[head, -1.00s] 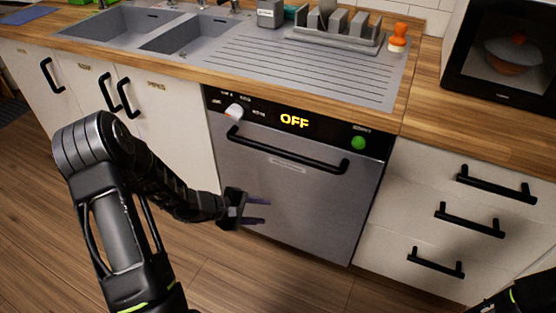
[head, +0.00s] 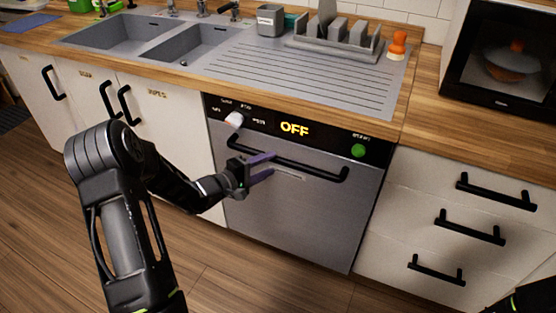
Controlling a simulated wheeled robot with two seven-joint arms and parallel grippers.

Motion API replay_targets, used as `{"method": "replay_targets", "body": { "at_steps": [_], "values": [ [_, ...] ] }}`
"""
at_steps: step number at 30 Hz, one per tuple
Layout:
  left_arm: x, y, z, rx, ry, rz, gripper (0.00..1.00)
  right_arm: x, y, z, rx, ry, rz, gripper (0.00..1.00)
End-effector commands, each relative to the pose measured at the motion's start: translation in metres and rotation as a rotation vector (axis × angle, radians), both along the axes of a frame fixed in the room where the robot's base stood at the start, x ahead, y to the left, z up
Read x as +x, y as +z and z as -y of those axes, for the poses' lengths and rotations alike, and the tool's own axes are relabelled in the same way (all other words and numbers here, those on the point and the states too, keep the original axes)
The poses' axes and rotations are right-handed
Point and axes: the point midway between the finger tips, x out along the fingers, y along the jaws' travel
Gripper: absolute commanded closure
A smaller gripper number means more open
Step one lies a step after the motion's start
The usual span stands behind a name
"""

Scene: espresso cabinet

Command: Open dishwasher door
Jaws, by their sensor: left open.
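The dishwasher (head: 310,215) has a closed steel door under the counter, with a black control strip reading OFF, a white knob (head: 234,119) and a green button (head: 358,151). Its black bar handle (head: 318,172) runs across the top of the door. My left gripper (head: 266,168) is open at the left half of the handle, its purple fingers pointing right. The fingers overlap the handle in the picture; I cannot tell whether they touch it or are around it. Of my right arm only a small part shows at the bottom right corner; its gripper is out of view.
White drawers (head: 450,225) with black handles stand right of the dishwasher, white cupboards (head: 165,115) to its left. Above are a wooden counter (head: 425,115), a grey double sink (head: 185,45) and a microwave (head: 505,60). The wooden floor (head: 240,280) before the door is clear.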

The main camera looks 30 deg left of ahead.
Motion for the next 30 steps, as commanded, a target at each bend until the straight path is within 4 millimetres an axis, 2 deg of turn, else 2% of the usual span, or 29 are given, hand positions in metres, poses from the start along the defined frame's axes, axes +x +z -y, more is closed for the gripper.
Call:
{"method": "replay_targets", "body": {
  "at_steps": [3, 9, 19, 30],
  "values": [
    [0.019, -0.004, 0.009, -0.002, -0.003, 0.001, 0.57, 0.000, 0.001, 0.000, 0.000, 0.000, 0.000, 0.64],
    [0.039, -0.008, 0.016, 0.000, -0.001, 0.000, 0.57, 0.000, 0.001, 0.000, 0.000, 0.000, 0.000, 0.64],
    [0.043, -0.009, 0.017, -0.001, 0.000, 0.000, 0.57, 0.000, 0.001, 0.000, 0.000, 0.000, 0.000, 0.64],
    [0.042, -0.009, 0.017, 0.000, 0.000, 0.000, 0.87, 0.000, 0.001, 0.000, 0.000, 0.000, 0.000, 0.64]
  ]
}}
